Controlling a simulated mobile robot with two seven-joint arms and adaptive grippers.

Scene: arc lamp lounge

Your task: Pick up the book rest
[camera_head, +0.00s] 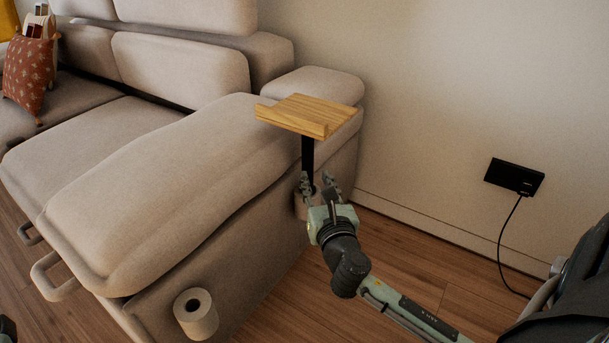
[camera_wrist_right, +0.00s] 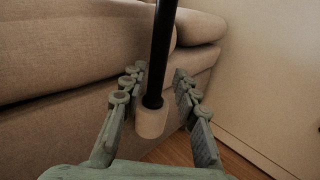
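The book rest has a light wooden top (camera_head: 307,115) with a raised front lip, on a black upright post. It stands upright beside the end of the sofa, and its top is level with or a little above the armrest. In the right wrist view the black post (camera_wrist_right: 162,50) runs down into a pale round collar or base (camera_wrist_right: 152,120). My right gripper (camera_head: 318,182) is open, with its fingers (camera_wrist_right: 158,82) on either side of the post and a gap on each side.
The beige sofa (camera_head: 160,180) fills the left and middle, close to the post. A pale roll (camera_head: 196,315) is low in front of it. Wooden floor (camera_head: 400,255) is open beside my right arm.

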